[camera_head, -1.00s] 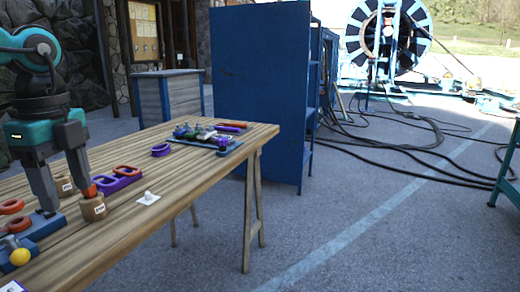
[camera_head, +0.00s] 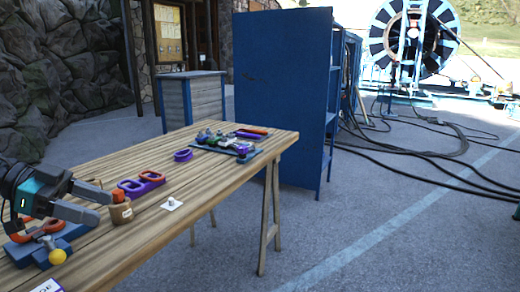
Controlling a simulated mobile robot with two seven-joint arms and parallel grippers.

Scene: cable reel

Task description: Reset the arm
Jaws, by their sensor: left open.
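My left gripper (camera_head: 106,204) is at the left of the head view, over the near left part of the wooden table (camera_head: 235,155). Its two grey fingers are spread apart and point right, with nothing visible between them. A small brown jar with an orange-red top (camera_head: 121,208) stands on the table just beyond the fingertips, apart from them as far as I can tell. A blue base with red rings and a yellow ball (camera_head: 57,256) lies below the gripper and is partly hidden by it. My right gripper is not in view.
A purple holder with red rings (camera_head: 141,183), a purple ring (camera_head: 183,155), a white tag piece (camera_head: 171,204) and a blue tray of coloured parts (camera_head: 242,155) lie on the table. A blue cabinet (camera_head: 282,95) stands behind. Cables (camera_head: 420,150) cross the pavement.

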